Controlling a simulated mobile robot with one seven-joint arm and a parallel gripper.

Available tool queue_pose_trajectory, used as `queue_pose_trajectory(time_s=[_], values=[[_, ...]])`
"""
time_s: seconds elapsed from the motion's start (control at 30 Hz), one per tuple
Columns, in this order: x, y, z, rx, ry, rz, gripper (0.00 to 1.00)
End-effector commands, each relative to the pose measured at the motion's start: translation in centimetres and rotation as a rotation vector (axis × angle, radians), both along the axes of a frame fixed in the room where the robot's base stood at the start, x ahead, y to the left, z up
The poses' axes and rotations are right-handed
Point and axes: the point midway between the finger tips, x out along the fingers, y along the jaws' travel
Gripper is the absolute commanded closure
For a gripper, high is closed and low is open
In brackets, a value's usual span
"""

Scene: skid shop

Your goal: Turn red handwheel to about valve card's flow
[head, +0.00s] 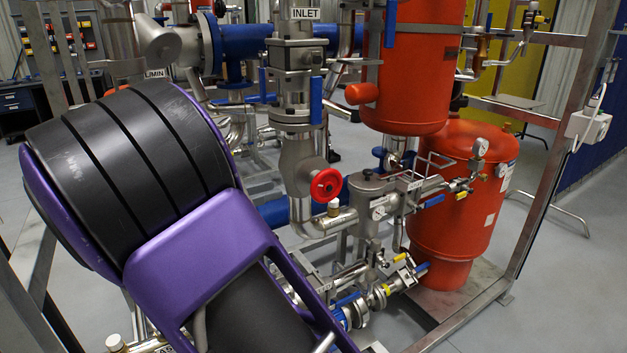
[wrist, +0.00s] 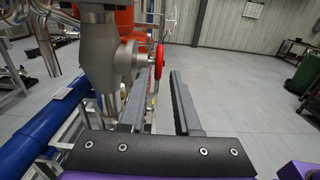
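The red handwheel (head: 326,185) is on the side of a grey metal valve body (head: 301,160), below the pipe marked INLET. In the wrist view the handwheel (wrist: 159,62) shows nearly edge-on, right of the valve body (wrist: 105,50). My gripper (wrist: 160,80) is open, with two long grey fingers apart. The wheel's rim appears in the gap between the fingertips; I cannot tell how deep it sits or whether a finger touches it. In the head view my purple and black arm fills the left foreground and my fingers are not visible. I cannot pick out a valve card.
A blue pipe (wrist: 45,125) runs along the left of the wrist view. Orange vessels (head: 465,200) and a grey steel frame (head: 548,185) stand right of the valve. Small valves with blue and yellow levers sit below it. Grey floor (wrist: 250,100) is clear right of my fingers.

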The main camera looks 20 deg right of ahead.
Motion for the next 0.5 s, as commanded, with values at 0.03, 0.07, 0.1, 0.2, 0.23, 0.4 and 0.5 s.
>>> queue_pose_trajectory(time_s=[0.03, 0.07, 0.1, 0.2, 0.23, 0.4, 0.5], values=[[0.2, -1.3, -0.1, -0.001, 0.000, -0.003, 0.69], [0.3, -1.9, -0.1, 0.000, 0.000, -0.003, 0.69], [0.4, -2.8, -0.1, 0.001, -0.001, -0.003, 0.69], [0.9, -4.9, -0.2, 0.000, -0.001, -0.004, 0.69], [1.0, -5.5, -0.1, 0.000, -0.001, -0.003, 0.69], [1.6, -8.5, -0.1, -0.001, -0.001, -0.002, 0.69], [1.9, -9.7, -0.1, 0.000, -0.001, -0.002, 0.69]])
